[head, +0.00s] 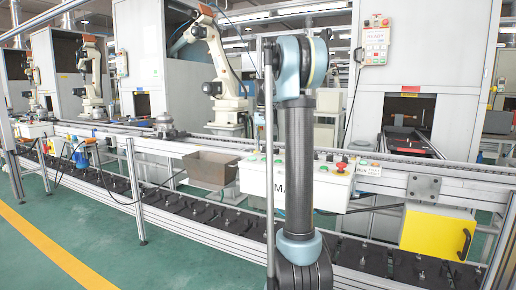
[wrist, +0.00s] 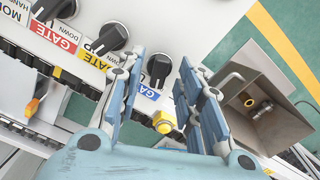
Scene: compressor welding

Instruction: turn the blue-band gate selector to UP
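In the wrist view the blue-band gate selector is a black round knob (wrist: 159,66) on a white panel. Its blue GATE label (wrist: 148,90) is partly covered by a finger. My gripper (wrist: 166,62) is open, with one finger on each side of this knob in the picture. I see no clear contact, and cannot tell how far the tips are from the knob. Its pointer and UP/DOWN lettering are too small or hidden to read. In the head view the white control box (head: 258,178) stands behind my arm; my gripper is hidden there.
Yellow GATE (wrist: 96,54) and red GATE (wrist: 65,37) labels with black knobs are to the left. An open grey bin (wrist: 270,105) is at right. A red button (head: 375,164) tops the box's right end.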

